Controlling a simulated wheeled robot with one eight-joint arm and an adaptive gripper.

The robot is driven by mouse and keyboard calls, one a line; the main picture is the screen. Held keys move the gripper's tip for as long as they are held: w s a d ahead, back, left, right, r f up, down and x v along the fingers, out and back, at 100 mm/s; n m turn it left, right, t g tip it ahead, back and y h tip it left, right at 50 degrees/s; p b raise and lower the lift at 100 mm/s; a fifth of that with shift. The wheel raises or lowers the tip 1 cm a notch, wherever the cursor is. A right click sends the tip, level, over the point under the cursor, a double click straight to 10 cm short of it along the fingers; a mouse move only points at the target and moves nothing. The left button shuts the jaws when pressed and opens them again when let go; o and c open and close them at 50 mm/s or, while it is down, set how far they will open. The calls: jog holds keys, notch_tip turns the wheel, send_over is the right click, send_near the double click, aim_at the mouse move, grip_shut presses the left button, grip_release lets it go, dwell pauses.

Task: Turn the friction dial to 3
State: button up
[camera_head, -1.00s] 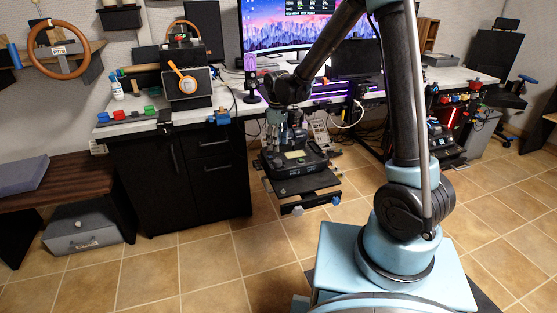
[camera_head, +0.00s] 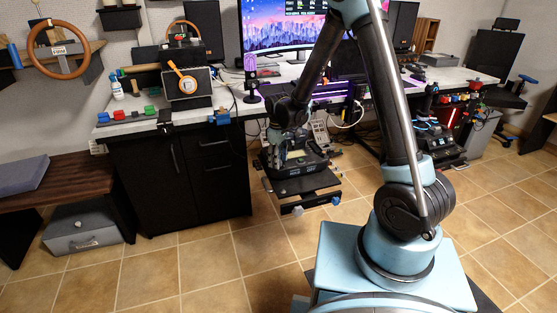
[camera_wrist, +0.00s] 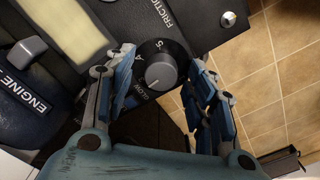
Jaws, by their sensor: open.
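The friction dial (camera_wrist: 161,72) is a round dark knob with a grey cap and a pale pointer line. It sits on a black panel (camera_wrist: 200,25) lettered FRICTION, with white scale marks around it; I can make out a 5, but the pointer's reading is unclear. My gripper (camera_wrist: 162,59) is open, with one blue-grey finger on each side of the dial. I cannot tell whether either finger touches it. In the head view my gripper (camera_head: 279,158) is low over the black control unit (camera_head: 310,187) under the desk edge, and the dial is hidden.
A grey lever (camera_wrist: 27,52) and an ENGINE label lie left of the dial, with a pale screen (camera_wrist: 65,27) above. A silver knob (camera_wrist: 228,19) is at the upper right. The desk (camera_head: 240,103) stands above and behind. The tiled floor (camera_head: 200,265) in front is clear.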

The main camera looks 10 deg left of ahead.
jog(key=c, duration=1.1)
jog(key=shift+m, duration=0.6)
jog(key=shift+w, duration=0.1)
jog(key=o, duration=1.1)
jog(key=shift+r, duration=0.1)
notch_tip(320, 180, up, 12)
